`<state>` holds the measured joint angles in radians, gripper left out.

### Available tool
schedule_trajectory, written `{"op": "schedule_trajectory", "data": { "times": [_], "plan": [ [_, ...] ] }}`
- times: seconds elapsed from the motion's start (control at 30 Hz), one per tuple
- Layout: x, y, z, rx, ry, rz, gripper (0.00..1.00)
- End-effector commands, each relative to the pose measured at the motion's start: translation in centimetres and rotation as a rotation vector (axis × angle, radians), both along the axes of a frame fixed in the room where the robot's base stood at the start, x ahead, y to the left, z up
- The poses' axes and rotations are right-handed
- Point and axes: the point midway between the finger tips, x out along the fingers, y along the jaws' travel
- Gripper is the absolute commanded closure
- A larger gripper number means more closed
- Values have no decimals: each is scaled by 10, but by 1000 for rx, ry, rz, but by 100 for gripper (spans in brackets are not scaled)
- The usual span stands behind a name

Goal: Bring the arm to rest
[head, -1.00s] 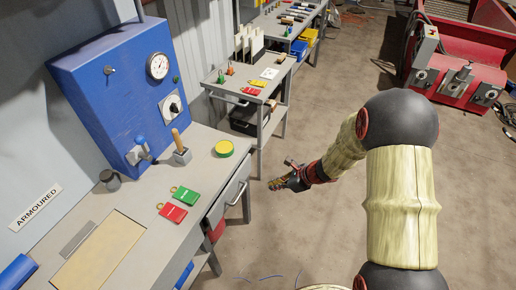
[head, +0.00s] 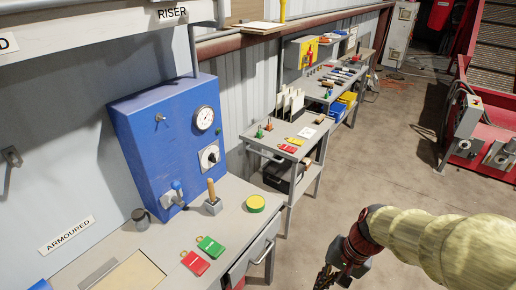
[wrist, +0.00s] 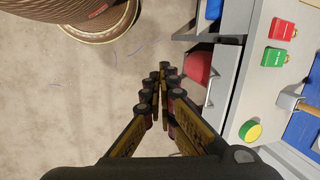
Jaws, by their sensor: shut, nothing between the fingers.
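My gripper (wrist: 162,95) points down over the bare concrete floor in the wrist view. Its fingers are together with nothing between them. In the head view my gripper (head: 325,279) is at the bottom edge, partly cut off, right of the workbench (head: 235,217). My arm reaches in from the lower right with its pale sleeve. The gripper is apart from the bench and everything on it.
The bench holds a blue gauge box (head: 165,140), red tag (head: 196,262), green tag (head: 211,247) and yellow disc (head: 256,203). A grey cart (head: 318,128) stands beyond. A cable drum (wrist: 105,18) is near. Red machinery (head: 488,150) stands right. Floor between is clear.

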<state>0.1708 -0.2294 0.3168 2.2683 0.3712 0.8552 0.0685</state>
Motion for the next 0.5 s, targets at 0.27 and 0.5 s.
{"op": "schedule_trajectory", "data": {
  "times": [0.27,0.5],
  "plan": [
    [-46,-28,88,-278,-248,334,100],
    [-63,-27,149,-387,-459,399,100]
  ]
}}
